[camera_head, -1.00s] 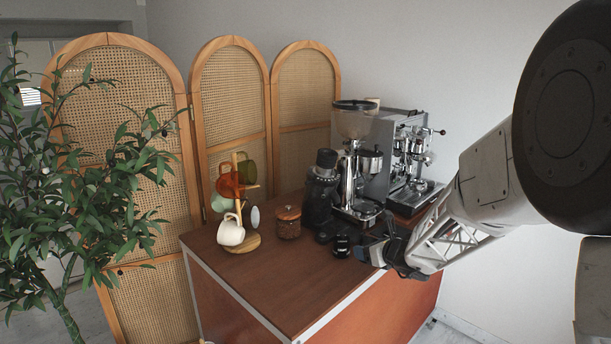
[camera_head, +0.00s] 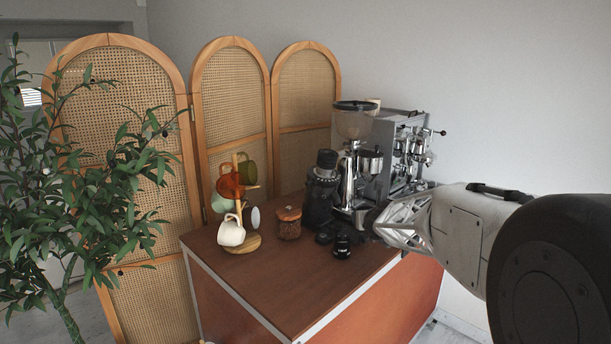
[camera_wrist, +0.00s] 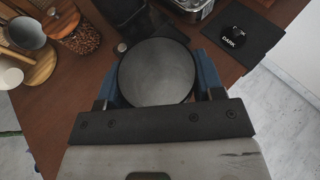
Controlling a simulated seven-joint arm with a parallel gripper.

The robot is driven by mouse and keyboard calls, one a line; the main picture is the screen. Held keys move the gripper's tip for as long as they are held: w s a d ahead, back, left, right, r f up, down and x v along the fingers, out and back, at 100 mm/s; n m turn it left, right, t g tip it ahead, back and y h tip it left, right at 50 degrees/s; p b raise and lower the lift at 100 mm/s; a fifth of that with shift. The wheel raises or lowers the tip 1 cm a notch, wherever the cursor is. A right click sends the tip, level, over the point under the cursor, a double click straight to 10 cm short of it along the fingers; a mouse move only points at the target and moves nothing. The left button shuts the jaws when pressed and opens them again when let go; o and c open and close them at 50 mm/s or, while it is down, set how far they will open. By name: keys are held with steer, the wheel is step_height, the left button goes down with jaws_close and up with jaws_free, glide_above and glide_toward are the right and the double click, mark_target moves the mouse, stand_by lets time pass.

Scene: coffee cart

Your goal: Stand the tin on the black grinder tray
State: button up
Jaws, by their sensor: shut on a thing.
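In the wrist view my gripper (camera_wrist: 156,78) is shut on a round thing with a flat grey top and dark rim, which I take to be the tin (camera_wrist: 155,72). Its grey face points at the camera, and its underside is hidden. In the head view my arm hides the jaws and the tin, at the cart's right side by the coffee machines. The grinder (camera_head: 352,165) with its clear hopper stands at the back of the cart. A flat black tray or mat (camera_wrist: 264,34) lies at upper right in the wrist view; I cannot tell if it is the grinder tray.
A black round piece labelled DARK (camera_wrist: 232,37) is on that black surface. The espresso machine (camera_head: 402,150) stands right of the grinder. Two small black pieces, one at the front (camera_head: 342,246), a bean jar (camera_head: 288,224) and a mug tree (camera_head: 252,242) stand left. The cart's front is clear.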

steer(key=shift+w+a+r+m+h, duration=0.3)
steer(key=shift+r+m+h, duration=0.2)
steer(key=shift+h, duration=0.1)
steer(key=shift+a, duration=0.1)
stand_by(0.5)
steer(key=shift+a+f, duration=0.3)
steer(key=shift+a, duration=0.25)
steer(key=s+a+f+n+y, duration=0.1)
steer(key=a+f, duration=0.1)
steer(key=a, duration=0.2)
steer(key=s+a+f+n+y, duration=0.1)
steer(key=s+a+f+y, duration=0.1)
steer(key=a, duration=0.3)
steer(key=s+a+f+n+y, duration=0.1)
steer(key=s+a+f+n, duration=0.1)
steer(key=a+f, duration=0.2)
steer(key=shift+s+a+f+g+y, duration=0.1)
steer(key=shift+a+f+g+y, duration=0.05)
steer(key=shift+a+g+y, duration=0.2)
steer(key=shift+s+a+f+y, duration=0.25)
steer(key=shift+s+a+f, duration=0.15)
steer(key=shift+s+a, duration=0.1)
